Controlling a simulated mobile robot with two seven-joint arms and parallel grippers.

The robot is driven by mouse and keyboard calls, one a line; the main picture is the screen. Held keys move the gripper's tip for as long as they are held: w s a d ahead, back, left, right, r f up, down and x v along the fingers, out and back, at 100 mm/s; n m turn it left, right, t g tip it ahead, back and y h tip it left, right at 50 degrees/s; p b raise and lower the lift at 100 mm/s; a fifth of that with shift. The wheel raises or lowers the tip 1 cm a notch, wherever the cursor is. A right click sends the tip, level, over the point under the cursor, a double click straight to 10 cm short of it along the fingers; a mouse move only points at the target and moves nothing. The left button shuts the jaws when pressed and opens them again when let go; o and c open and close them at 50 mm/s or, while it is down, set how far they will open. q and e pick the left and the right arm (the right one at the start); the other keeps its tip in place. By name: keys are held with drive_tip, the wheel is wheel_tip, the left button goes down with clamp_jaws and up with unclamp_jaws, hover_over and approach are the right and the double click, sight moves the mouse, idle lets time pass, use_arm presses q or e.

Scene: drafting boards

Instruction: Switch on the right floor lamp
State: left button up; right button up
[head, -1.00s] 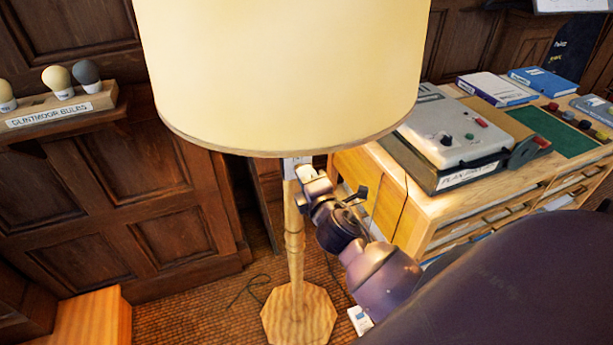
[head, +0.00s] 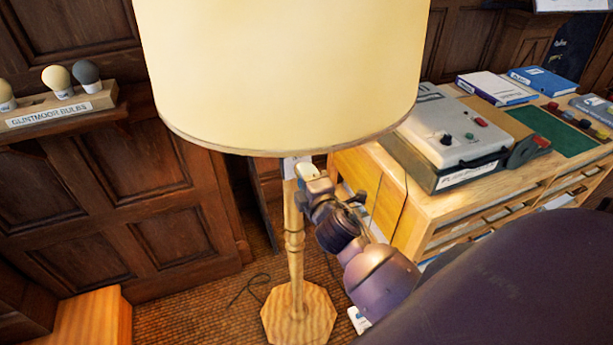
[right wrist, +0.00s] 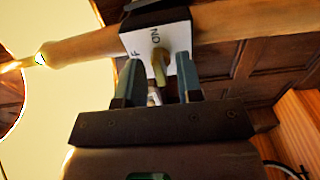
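The floor lamp has a wide cream shade (head: 280,75), a turned wooden pole (head: 295,240) and an eight-sided wooden base (head: 299,315). A white switch plate (right wrist: 138,42) with black lettering, "ON" readable, is on the pole just below the shade. A yellowish toggle lever (right wrist: 159,68) sticks out of it. My right gripper (head: 308,172) is at the plate in the head view. In the right wrist view its two fingers (right wrist: 160,82) are apart, with the lever between their tips and gaps beside it. My left gripper is out of view.
A wooden drawer cabinet (head: 420,215) stands close on the right, with a grey device (head: 455,135) and books on top. A shelf with a bulb rack (head: 60,105) is on the panelled wall at left. A cord (head: 245,290) lies on the floor.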

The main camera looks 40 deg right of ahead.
drive_tip(key=shift+s, duration=0.1)
drive_tip(key=b+v, duration=0.1)
drive_tip(key=v, duration=0.9)
drive_tip(key=shift+s, duration=0.25)
drive_tip(key=shift+a, duration=0.15)
idle(0.4)
drive_tip(key=s+a+f+m+g+y, duration=0.1)
drive_tip(key=s+f+m+g+y, duration=0.1)
drive_tip(key=f+m, duration=0.5)
drive_tip(key=s+a+f+m+g+y, duration=0.1)
drive_tip(key=s+f+m+g, duration=0.2)
drive_tip(key=f, duration=0.9)
drive_tip(key=s+m, duration=0.3)
drive_tip(key=m, duration=0.1)
drive_tip(key=shift+s+a+f+g+y, duration=0.2)
drive_tip(key=shift+s+f+g+y, duration=0.1)
drive_tip(key=shift+g+y, duration=0.1)
